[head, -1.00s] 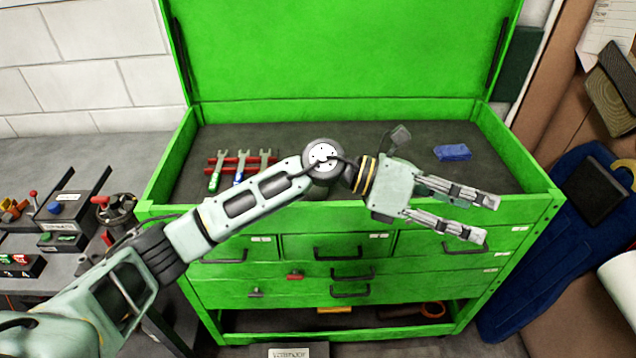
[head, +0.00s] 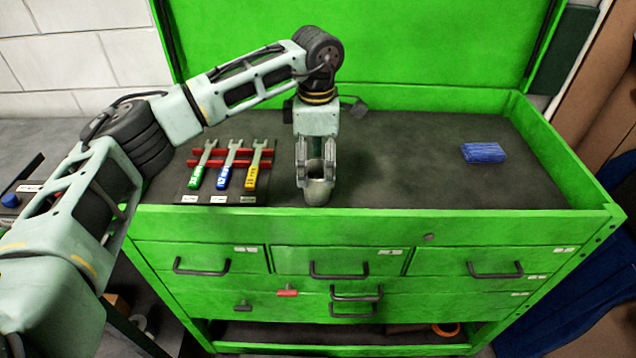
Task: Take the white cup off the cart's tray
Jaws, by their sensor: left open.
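A small pale cup-like thing (head: 318,193), greyish white, stands in the green cart's dark top tray (head: 410,185), near its front edge. My left gripper (head: 316,172) points down over it in the head view. Its fingers are open, one at each side of the cup. I cannot tell whether they touch it. The fingers and palm hide part of the cup. My right gripper is not in view.
Three wrenches with green, blue and yellow handles (head: 229,168) lie on a red rack left of the gripper. The tray between gripper and block is clear. The green lid stands open behind.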

